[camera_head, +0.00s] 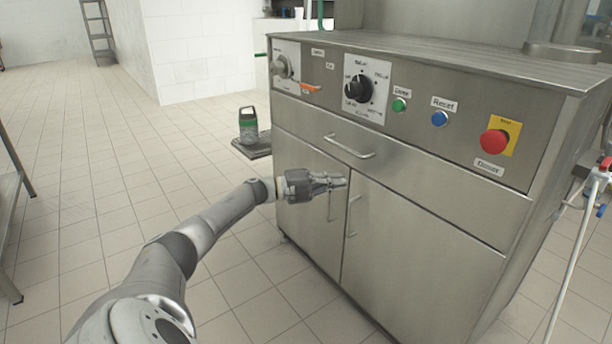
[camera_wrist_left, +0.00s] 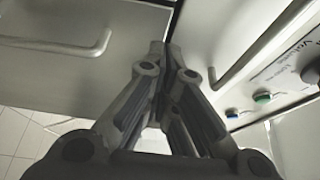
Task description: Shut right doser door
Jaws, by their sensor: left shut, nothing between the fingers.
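The right doser door (camera_head: 415,262) is the wide steel panel under the drawer, with a vertical bar handle (camera_head: 352,216) at its left edge. In the head view it looks about flush with the cabinet front; a small gap cannot be ruled out. My left gripper (camera_head: 338,182) is shut and empty, in front of the doors near their top middle, just below the drawer handle. In the left wrist view its fingertips (camera_wrist_left: 158,48) point at the seam between a door panel (camera_wrist_left: 45,75) and the drawer front. Contact cannot be told. My right gripper is out of view.
The left door (camera_head: 302,205) is partly behind my gripper. The drawer handle (camera_head: 348,147) sticks out above it. The control panel has a black knob (camera_head: 358,88) and a red button (camera_head: 494,141).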

